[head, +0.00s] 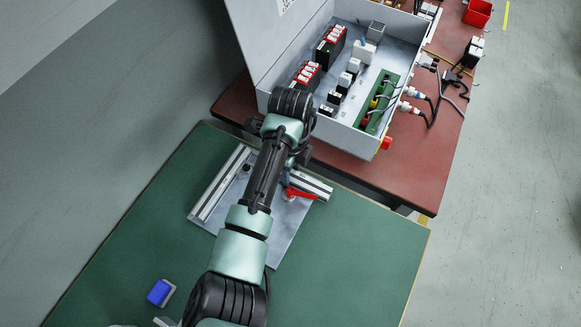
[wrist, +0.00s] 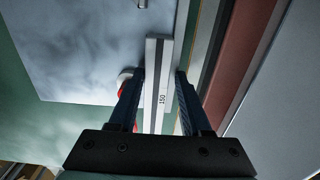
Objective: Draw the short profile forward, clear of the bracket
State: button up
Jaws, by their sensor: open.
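The short profile is a pale grey bar with a dark slot and the mark "150" in the wrist view (wrist: 159,85). In the head view its right part (head: 316,186) shows on the grey plate (head: 268,238). My gripper (wrist: 160,72) is open, with its two dark fingers on either side of the profile. A gap shows on the right side; I cannot tell whether the left finger touches. A red lever (head: 300,193) lies beside the profile, and a red and white part shows behind the left finger. My arm hides the profile's left part; I cannot make out the bracket.
A longer profile (head: 219,184) lies on the plate's left side. The green table (head: 345,260) is clear at the front right. A blue block (head: 160,292) sits at the front left. An open grey control box (head: 335,122) stands on the red-brown bench (head: 425,180) behind.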

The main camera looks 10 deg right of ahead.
aim_at(291, 173)
jog(key=shift+s+f, duration=0.2)
jog(key=shift+s, duration=0.15)
notch_tip(291, 173, up, 13)
jog(key=shift+w+r+p, duration=0.2)
jog(key=shift+w+p, duration=0.1)
jog(key=shift+p, duration=0.1)
dwell(0.3)
